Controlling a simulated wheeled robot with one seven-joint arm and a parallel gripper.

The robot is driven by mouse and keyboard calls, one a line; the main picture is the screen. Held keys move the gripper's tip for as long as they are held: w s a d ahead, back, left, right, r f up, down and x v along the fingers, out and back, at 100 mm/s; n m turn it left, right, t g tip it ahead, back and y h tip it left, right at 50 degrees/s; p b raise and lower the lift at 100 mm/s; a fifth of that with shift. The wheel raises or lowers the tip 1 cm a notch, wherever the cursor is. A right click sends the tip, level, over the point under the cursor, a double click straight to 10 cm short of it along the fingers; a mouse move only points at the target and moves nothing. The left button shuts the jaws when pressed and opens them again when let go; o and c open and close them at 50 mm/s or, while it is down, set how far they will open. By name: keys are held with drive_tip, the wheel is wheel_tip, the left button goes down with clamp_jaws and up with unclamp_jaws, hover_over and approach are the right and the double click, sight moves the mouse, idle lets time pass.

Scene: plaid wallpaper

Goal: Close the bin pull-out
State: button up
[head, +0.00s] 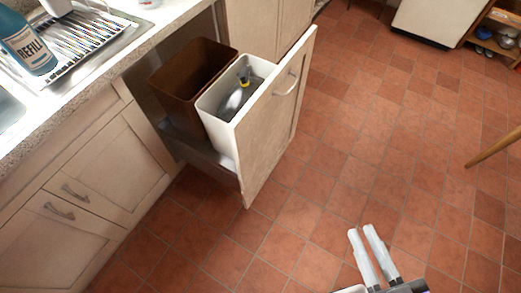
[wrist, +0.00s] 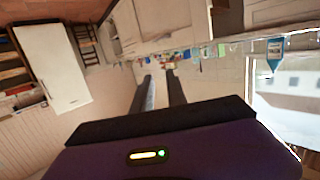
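The bin pull-out stands extended from the lower cabinets in the head view. Its wooden front panel (head: 272,125) has a metal handle (head: 286,84) near the top. Behind the panel sit a white bin (head: 217,127) and, closer to the cabinet, a brown bin (head: 193,66). A grey bottle with a yellow cap lies in the white bin. My gripper (head: 361,231) is to the lower right of the panel, apart from it, over the floor. Its two fingers also show in the wrist view (wrist: 159,78), with a gap and nothing between them.
The counter (head: 100,93) carries a blue bottle (head: 28,42) and a dish rack (head: 80,35). Closed cabinet doors (head: 107,158) lie left of the pull-out. A wooden leg (head: 495,147) juts in at the right. The tiled floor (head: 370,125) right of the panel is clear.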

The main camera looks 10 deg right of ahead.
drive_tip(key=w+d+f, duration=0.1)
drive_tip(key=w+d+f+m, duration=0.1)
drive_tip(key=w+f, duration=0.1)
drive_tip(key=w+d+f+m+h+b, duration=0.1)
drive_tip(key=w+f, duration=0.1)
drive_tip(key=shift+d+f, duration=0.15)
drive_tip(key=shift+f, duration=0.1)
clamp_jaws()
drive_tip(key=w+d+f+m+g+y+b, duration=0.2)
drive_tip(key=w+d+f+m+g+y, duration=0.15)
drive_tip(key=w+f+m, duration=1.25)
drive_tip(key=m+y, duration=0.8)
drive_tip(key=y, duration=0.3)
approach(246, 150)
drive_tip(key=shift+m, duration=0.3)
drive_tip(key=x, duration=0.2)
drive_tip(key=b+x, duration=0.1)
drive_tip(key=x, duration=0.4)
drive_tip(key=shift+s+r, duration=0.1)
drive_tip(key=shift+r, duration=0.2)
